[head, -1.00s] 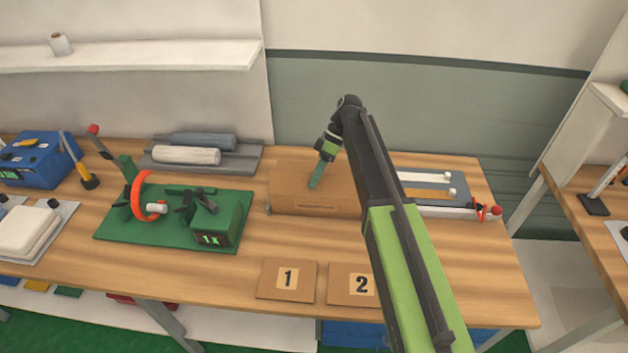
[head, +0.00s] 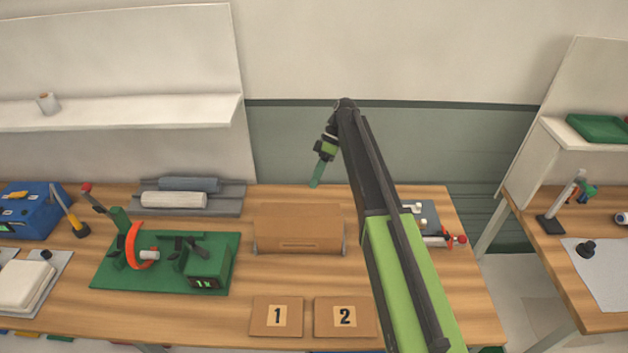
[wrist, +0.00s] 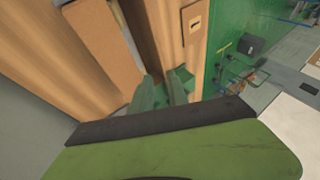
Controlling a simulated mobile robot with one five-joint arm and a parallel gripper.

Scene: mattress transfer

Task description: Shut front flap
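A brown cardboard box (head: 298,222) stands on the wooden bench in the head view, left of my arm. Its front panel (head: 299,245) has a narrow slot and faces the bench's front edge; I cannot tell whether this flap lies fully flat. My gripper (head: 315,184) points down, and its green fingertips appear just above the box's back edge, apart from it. In the wrist view, two green fingers (wrist: 163,86) show with a narrow gap and nothing between them. A brown cardboard surface (wrist: 100,45) lies to their left in that view.
Cardboard plates marked 1 (head: 277,316) and 2 (head: 345,317) lie in front of the box. A green fixture with an orange ring (head: 140,245) stands to its left. Grey and white rolls (head: 174,200) lie at the back left. My arm partly hides a tray (head: 428,217) at right.

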